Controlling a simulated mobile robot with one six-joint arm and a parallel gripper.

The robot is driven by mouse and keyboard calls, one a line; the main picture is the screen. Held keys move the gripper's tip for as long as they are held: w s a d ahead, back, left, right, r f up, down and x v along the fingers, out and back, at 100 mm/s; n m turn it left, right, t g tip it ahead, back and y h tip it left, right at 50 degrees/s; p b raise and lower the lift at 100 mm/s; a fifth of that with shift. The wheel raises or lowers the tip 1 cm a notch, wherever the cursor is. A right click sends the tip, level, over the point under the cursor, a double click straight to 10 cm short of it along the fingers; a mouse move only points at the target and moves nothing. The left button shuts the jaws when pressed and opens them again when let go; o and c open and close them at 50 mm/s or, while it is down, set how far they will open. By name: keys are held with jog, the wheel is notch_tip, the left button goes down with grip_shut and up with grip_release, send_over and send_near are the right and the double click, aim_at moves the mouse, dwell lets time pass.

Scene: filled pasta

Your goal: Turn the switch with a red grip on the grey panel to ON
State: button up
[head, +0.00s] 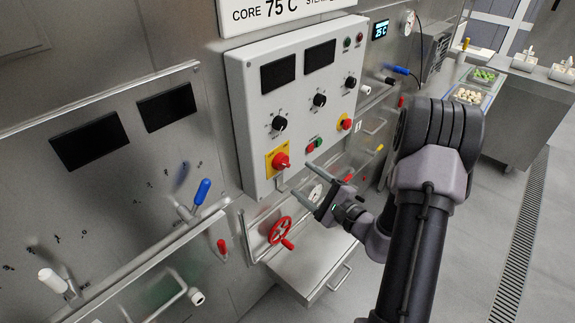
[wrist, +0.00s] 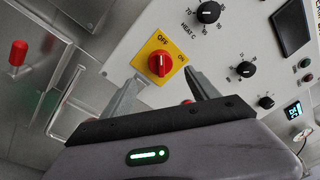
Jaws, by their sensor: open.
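The switch's red grip (head: 281,161) sits on a yellow plate (head: 270,168) at the lower left of the grey panel (head: 240,110). In the wrist view the red grip (wrist: 159,64) is in the upper middle, with OFF above it and ON to its right. It appears to point toward OFF. My gripper (head: 295,174) is open in front of the plate, at its lower right. In the wrist view the fingers of my gripper (wrist: 163,73) reach up to either side of the grip, with visible gaps. Nothing is between the jaws; whether the tips reach the grip's depth is unclear.
Black knobs (head: 279,123) and dark displays (head: 278,74) are above the switch. A red handwheel (head: 280,230) is below. A blue-handled lever (head: 202,191) is at left.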

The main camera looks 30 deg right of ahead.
aim_at(286, 166)
jog(key=x, duration=0.8)
jog(key=c, duration=1.4)
jog(key=shift+o, duration=0.2)
